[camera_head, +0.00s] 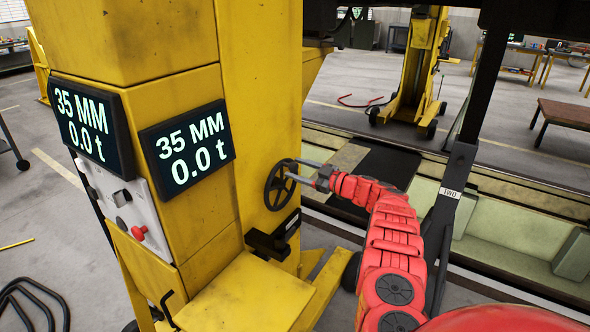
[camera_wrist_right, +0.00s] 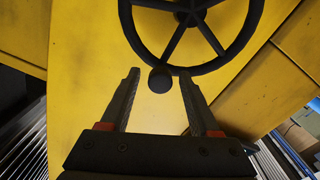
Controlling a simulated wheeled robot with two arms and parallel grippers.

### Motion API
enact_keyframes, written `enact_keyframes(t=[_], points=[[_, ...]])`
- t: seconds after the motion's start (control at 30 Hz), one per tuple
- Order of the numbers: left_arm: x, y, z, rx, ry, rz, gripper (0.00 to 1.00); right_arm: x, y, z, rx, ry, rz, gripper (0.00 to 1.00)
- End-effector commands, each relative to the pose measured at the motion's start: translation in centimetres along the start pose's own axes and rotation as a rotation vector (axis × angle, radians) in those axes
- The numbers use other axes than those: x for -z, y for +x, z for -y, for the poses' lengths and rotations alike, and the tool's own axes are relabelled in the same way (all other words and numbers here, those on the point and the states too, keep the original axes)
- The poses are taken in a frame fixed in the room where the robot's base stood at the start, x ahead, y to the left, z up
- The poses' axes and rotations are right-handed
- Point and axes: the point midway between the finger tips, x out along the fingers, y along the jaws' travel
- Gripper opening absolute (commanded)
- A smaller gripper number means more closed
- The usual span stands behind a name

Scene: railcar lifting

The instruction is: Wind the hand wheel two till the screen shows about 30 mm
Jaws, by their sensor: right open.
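The black hand wheel (camera_head: 281,185) is mounted on the side of the yellow lifting jack (camera_head: 262,60). In the right wrist view the wheel (camera_wrist_right: 234,50) fills the top, and its round knob (camera_wrist_right: 160,79) lies between the tips of my open fingers, not gripped. My right gripper (camera_head: 300,171) is at the wheel's right side in the head view; it also shows in the right wrist view (camera_wrist_right: 159,85). Two screens, the front one (camera_head: 187,148) and the left one (camera_head: 92,122), both read 35 MM and 0.0 t. My left gripper is not in view.
A control panel with a red button (camera_head: 139,232) is below the left screen. A dark post with a label reading TWO (camera_head: 450,192) stands right of my right arm. A black bracket (camera_head: 272,238) sticks out below the wheel. Another yellow jack (camera_head: 412,70) stands behind.

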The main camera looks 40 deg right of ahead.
Motion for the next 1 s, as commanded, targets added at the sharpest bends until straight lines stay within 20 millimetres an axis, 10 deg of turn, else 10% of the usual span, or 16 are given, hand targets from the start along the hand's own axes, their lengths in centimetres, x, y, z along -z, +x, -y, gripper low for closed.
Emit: enact_keyframes(t=[0.47,0.83,1.0], points=[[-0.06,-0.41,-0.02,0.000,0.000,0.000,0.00,0.08,1.24,0.08,-0.001,0.003,-0.003,0.62],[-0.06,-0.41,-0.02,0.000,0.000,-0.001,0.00,0.07,1.23,0.10,0.000,0.003,-0.003,0.00],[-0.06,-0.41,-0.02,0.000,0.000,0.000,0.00,0.06,1.23,0.11,0.000,0.003,-0.003,0.00]])
